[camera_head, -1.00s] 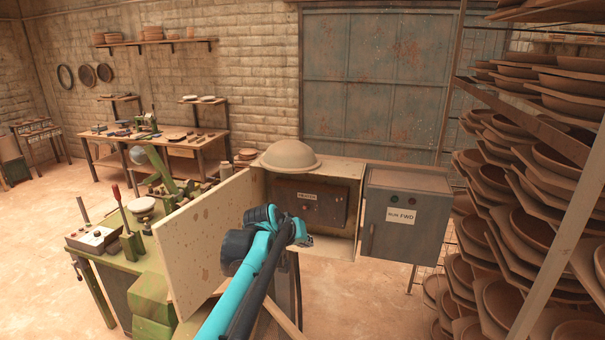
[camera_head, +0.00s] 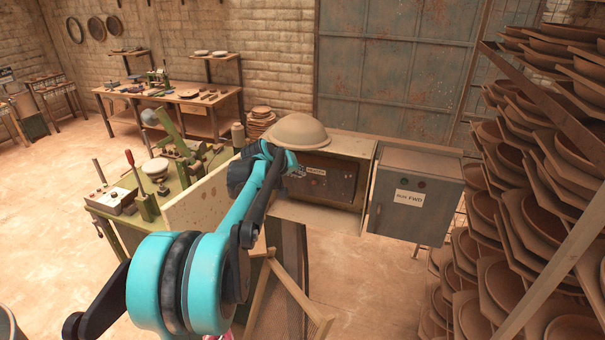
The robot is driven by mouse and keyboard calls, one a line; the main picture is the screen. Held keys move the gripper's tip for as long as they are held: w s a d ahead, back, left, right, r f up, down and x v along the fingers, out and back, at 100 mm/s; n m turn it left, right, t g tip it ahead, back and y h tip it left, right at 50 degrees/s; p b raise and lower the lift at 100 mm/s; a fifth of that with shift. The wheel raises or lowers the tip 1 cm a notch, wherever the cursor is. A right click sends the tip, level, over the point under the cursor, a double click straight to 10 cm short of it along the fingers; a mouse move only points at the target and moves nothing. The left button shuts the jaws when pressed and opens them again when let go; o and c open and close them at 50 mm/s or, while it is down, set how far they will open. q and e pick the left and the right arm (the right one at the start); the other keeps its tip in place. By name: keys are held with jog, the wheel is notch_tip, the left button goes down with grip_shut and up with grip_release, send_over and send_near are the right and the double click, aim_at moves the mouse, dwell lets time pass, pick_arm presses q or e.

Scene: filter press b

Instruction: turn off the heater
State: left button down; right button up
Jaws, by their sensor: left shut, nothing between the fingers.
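The heater panel (camera_head: 336,181) is a dark box with a small label reading like "HEATER". It sits inside an open pale cabinet (camera_head: 318,216) in the middle of the view. My left gripper (camera_head: 297,168) is at the upper left part of the panel, partly in front of it. It is shut and empty; whether it touches the panel cannot be told. The gripper and wrist hide the panel's left end, and a switch cannot be made out clearly. My right gripper is not in view.
A grey box (camera_head: 414,208) labelled "RUN FWD" stands right of the cabinet. A clay dome (camera_head: 297,131) sits on top. Racks of clay bowls (camera_head: 500,235) fill the right side.

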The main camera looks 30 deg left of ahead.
aim_at(314, 183)
pick_arm(q)
jog(key=p+x, duration=0.1)
jog(key=x, duration=0.7)
jog(key=shift+w+f, duration=0.2)
jog(key=shift+s+d+f+t+b, duration=0.1)
jog(key=shift+s+f+t+b, duration=0.3)
jog(key=shift+t+b, duration=0.9)
jog(key=f+t+b, duration=0.1)
jog(key=b, duration=0.3)
jog(key=s+f+b, duration=0.1)
jog(key=b, duration=0.2)
jog(key=shift+s+d+f+t+y+b, duration=0.15)
jog(key=shift+f+t+y+b, duration=0.15)
jog(key=shift+t+b, duration=0.1)
jog(key=shift+r, duration=0.1)
